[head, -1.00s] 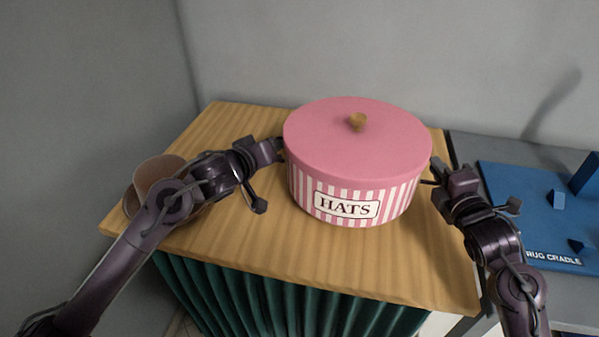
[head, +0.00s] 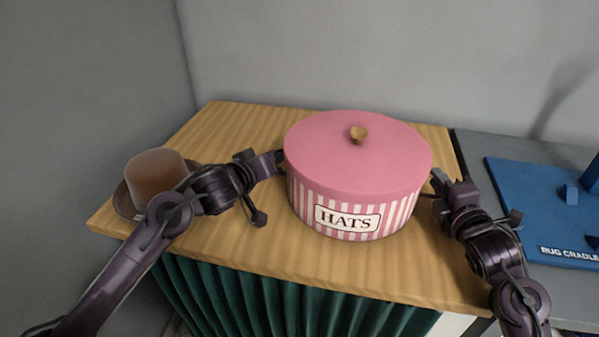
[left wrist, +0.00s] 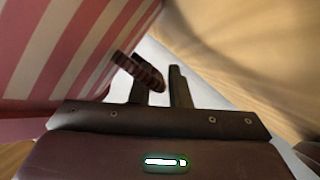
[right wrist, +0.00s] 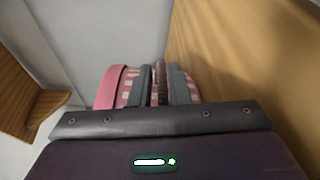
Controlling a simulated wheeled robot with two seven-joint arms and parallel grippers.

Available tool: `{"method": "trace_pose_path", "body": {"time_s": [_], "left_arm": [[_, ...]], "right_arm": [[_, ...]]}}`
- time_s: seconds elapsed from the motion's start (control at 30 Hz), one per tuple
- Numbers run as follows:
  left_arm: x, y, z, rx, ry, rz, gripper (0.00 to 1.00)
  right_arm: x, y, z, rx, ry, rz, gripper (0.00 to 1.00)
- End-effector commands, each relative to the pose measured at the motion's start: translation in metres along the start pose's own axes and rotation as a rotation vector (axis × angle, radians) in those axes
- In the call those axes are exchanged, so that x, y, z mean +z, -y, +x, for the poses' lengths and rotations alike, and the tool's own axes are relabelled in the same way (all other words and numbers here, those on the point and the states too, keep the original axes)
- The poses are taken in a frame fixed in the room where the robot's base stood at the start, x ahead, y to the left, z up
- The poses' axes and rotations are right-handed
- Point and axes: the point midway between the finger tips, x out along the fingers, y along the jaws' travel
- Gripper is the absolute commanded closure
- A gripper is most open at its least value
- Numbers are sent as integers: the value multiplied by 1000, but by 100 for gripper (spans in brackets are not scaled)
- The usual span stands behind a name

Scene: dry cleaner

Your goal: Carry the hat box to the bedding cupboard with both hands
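The hat box (head: 358,180) is round and pink, with a striped wall, a HATS label and a wooden knob on its lid. It is upright over the wooden top; I cannot tell if it touches it. My left gripper (head: 274,162) is at its left side, with the fingers around a brown ribbed handle (left wrist: 138,70) by the striped wall. My right gripper (head: 437,185) is at its right side, with a brown piece between its fingers in the right wrist view (right wrist: 158,82). The wooden top (head: 245,225) has a green curtain (head: 290,300) below it, possibly the bedding cupboard.
A grey surface with a blue rug cradle (head: 530,205) lies to the right. Grey walls close off the back and left.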

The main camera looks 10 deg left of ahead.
Motion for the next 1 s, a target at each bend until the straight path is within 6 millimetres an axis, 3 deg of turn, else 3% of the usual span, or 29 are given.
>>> {"method": "trace_pose_path", "body": {"time_s": [0.1, 0.47, 1.0], "left_arm": [[-1, 0, 0, -1, 0, -1, 68], [0, 0, -5, 0, 1, -3, 68], [0, 0, -104, -1, 1, -1, 68]], "right_arm": [[0, 0, 0, -2, -1, 0, 69], [-1, 0, 0, 0, -4, -1, 69], [-2, -1, 0, 1, -5, -1, 69]]}}
